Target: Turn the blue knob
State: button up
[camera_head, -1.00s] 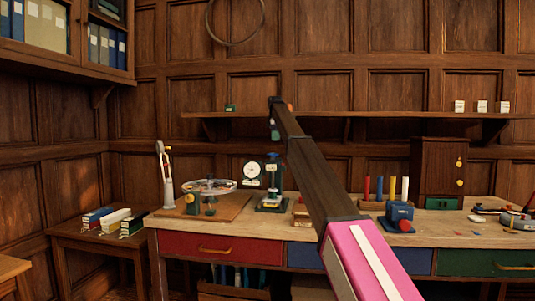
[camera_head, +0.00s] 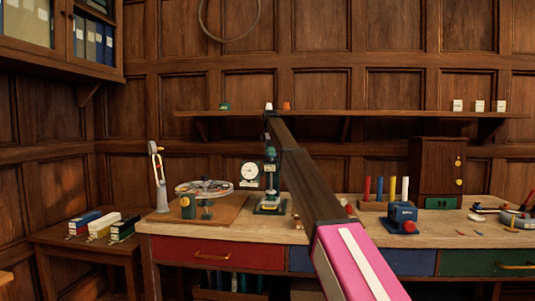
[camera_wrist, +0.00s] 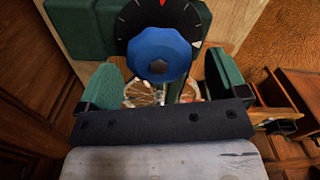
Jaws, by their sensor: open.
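The blue knob (camera_wrist: 158,50) is faceted, with a small dark centre, and sits in front of a black dial (camera_wrist: 193,22) with white marks. In the wrist view it is just ahead of my gripper (camera_wrist: 162,84). The gripper is open, its green-padded fingers apart to the left and right of the knob's lower part. I see no clear contact. A dark green body shows behind the dial. In the head view a green-based stand (camera_head: 270,208) stands at the table's back. My arm covers part of that area, and I cannot make out the knob there.
A spoked wheel (camera_head: 205,188) on a wooden board and a white gauge (camera_head: 250,172) stand near the green-based stand. A blue device (camera_head: 402,217), coloured rods and a wooden cabinet (camera_head: 437,172) are to the right. A shelf (camera_head: 350,114) runs along the wall above.

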jog(key=shift+f, duration=0.25)
jog(key=c, duration=0.9)
jog(key=shift+c, duration=0.2)
jog(key=shift+m, duration=0.4)
jog(key=m, duration=0.4)
jog(key=shift+w, duration=0.1)
jog(key=m, duration=0.4)
jog(key=shift+w+m, duration=0.1)
jog(key=shift+m, duration=0.2)
